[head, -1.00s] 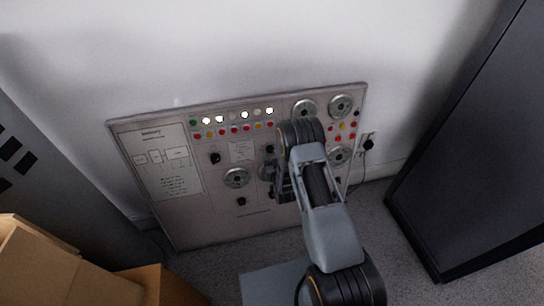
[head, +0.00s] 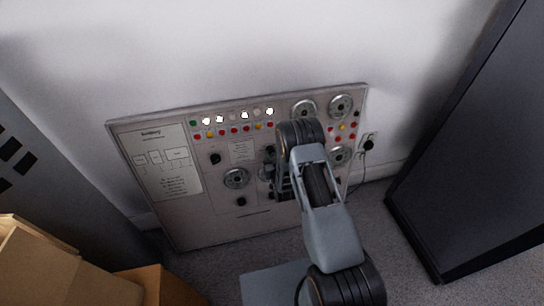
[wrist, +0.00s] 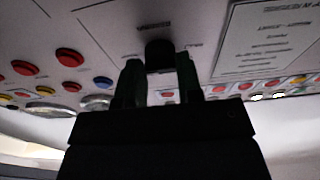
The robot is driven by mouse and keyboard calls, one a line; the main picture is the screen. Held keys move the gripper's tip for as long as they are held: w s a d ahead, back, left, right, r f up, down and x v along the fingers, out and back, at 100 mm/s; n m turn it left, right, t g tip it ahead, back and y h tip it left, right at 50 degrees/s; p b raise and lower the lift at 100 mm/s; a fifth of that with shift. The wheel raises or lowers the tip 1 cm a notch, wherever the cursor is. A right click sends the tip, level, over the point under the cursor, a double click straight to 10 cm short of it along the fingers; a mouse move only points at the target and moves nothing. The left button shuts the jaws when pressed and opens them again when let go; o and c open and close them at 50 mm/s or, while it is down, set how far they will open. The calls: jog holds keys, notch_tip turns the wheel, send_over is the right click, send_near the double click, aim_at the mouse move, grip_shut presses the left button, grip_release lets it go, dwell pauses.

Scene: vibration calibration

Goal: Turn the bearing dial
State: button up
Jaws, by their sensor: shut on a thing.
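A grey-white panel (head: 205,215) leans against the wall and carries round silver dials, black knobs, lamps and buttons. In the wrist view my gripper (wrist: 160,72) has one finger on each side of a black knob (wrist: 160,52), shut on it. The knob stands out from the panel face. The labels are too blurred to tell whether this knob is the bearing dial. In the head view my wrist and arm cover the gripped knob and part of the panel's middle right.
Several silver dials (head: 340,106) sit on the panel's right side, and one (head: 236,178) left of my arm. A power plug (head: 368,144) is at the panel's right. A dark cabinet (head: 465,150) stands at right, cardboard boxes (head: 60,270) at lower left. Carpet lies in front.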

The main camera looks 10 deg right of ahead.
jog(key=n+y+b, duration=0.1)
jog(key=n+b, duration=0.2)
jog(key=n, duration=0.1)
jog(key=shift+d+f+n+b, duration=0.1)
jog(key=shift+d+n+b, duration=0.05)
jog(key=shift+n+b, duration=0.15)
jog(key=shift+d+r+n+g+y+b, duration=0.1)
jog(key=shift+n+g+y+b, duration=0.2)
jog(key=shift+n+b, duration=0.85)
jog(key=shift+r+n+g+y+b, duration=0.1)
jog(key=shift+n+y+b, duration=0.4)
jog(key=shift+n, duration=1.15)
jog(key=o, duration=0.9)
